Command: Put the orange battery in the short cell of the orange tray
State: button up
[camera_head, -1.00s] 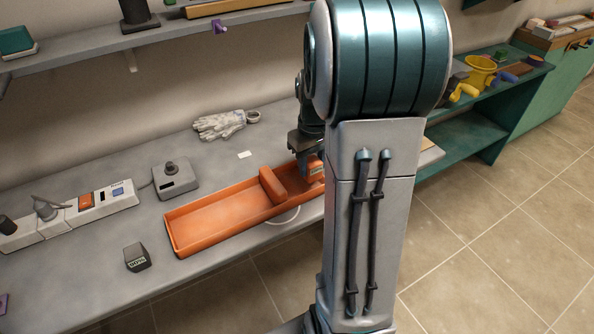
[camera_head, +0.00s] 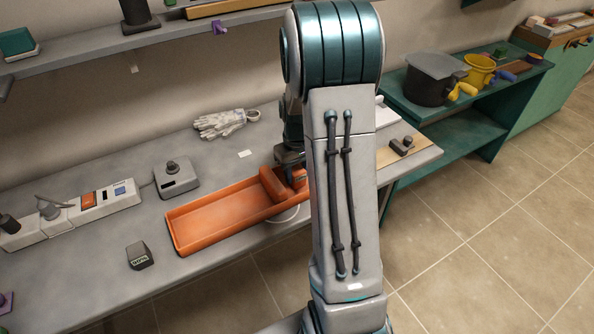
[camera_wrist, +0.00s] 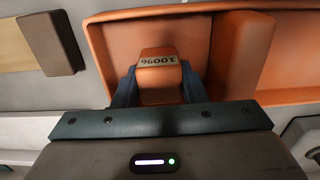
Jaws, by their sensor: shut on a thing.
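The orange tray (camera_head: 215,217) lies on the grey bench. A raised orange divider (camera_head: 272,186) parts its long empty cell from the short cell at the right end, which my arm partly hides. In the wrist view the short cell (camera_wrist: 112,45) lies left of the divider (camera_wrist: 242,52). The battery is over or within the short cell, near the divider. I cannot tell whether it touches the floor.
A dark battery (camera_head: 139,256) stands on the bench left of the tray. A grey box with a knob (camera_head: 175,180), a power strip (camera_head: 75,216) and gloves (camera_head: 226,124) lie behind and left. A board with a dark block (camera_head: 401,146) is to the right.

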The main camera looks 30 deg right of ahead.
jog(key=shift+f, duration=0.15)
jog(key=o, duration=1.2)
jog(key=shift+c, duration=0.2)
notch_tip(320, 180, up, 12)
jog(key=s+a+r+t, duration=0.1)
jog(key=s+a+r, duration=0.1)
jog(key=s+a, duration=0.5)
jog(key=s+a+r+t, duration=0.2)
jog(key=s+a, duration=0.5)
jog(key=s, duration=0.5)
jog(key=shift+m, duration=0.3)
